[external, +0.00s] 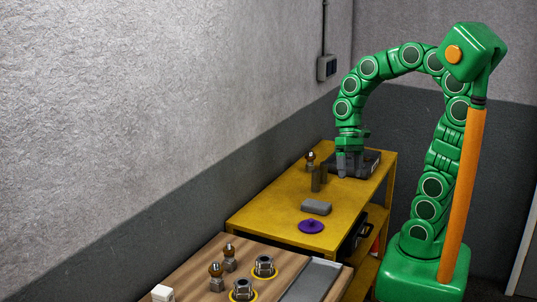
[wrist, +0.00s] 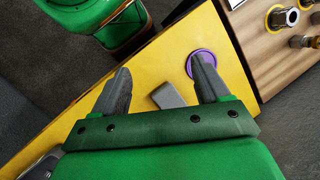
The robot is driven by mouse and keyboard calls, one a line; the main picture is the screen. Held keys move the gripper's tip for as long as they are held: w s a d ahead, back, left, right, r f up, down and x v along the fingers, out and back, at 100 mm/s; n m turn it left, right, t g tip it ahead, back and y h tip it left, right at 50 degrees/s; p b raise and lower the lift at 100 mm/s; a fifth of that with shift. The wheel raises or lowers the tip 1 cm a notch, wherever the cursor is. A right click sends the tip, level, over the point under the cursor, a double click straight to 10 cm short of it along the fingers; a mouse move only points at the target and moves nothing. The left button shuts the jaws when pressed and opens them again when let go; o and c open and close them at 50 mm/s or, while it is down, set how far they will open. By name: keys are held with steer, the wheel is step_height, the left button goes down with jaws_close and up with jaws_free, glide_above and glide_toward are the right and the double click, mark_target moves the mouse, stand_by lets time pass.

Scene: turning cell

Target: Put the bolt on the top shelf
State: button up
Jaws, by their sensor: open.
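I cannot pick out the bolt with certainty. Small upright metal pieces with amber tops stand on the wooden bench (external: 229,257) and at the back of the yellow top shelf (external: 310,160). Dark upright pieces (external: 316,180) stand beside my gripper on the yellow unit's top (external: 275,215). My gripper (external: 350,168) points down over the far part of this top, close to a dark tray (external: 371,160). In the wrist view my gripper (wrist: 160,64) is open, with nothing seen held between its fingers.
A grey block (external: 316,207) and a purple disc (external: 311,226) lie on the yellow top; the block (wrist: 167,96) shows between my fingers in the wrist view. Metal fittings in yellow rings (external: 264,266) and a white block (external: 162,293) are on the bench. A wall runs along the left.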

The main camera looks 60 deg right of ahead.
steer(key=s+d+f+n+h, duration=0.2)
steer(key=s+n+h, duration=0.1)
steer(key=s, duration=0.8)
steer(key=shift+n+t+h, duration=0.3)
steer(key=shift+n, duration=0.6)
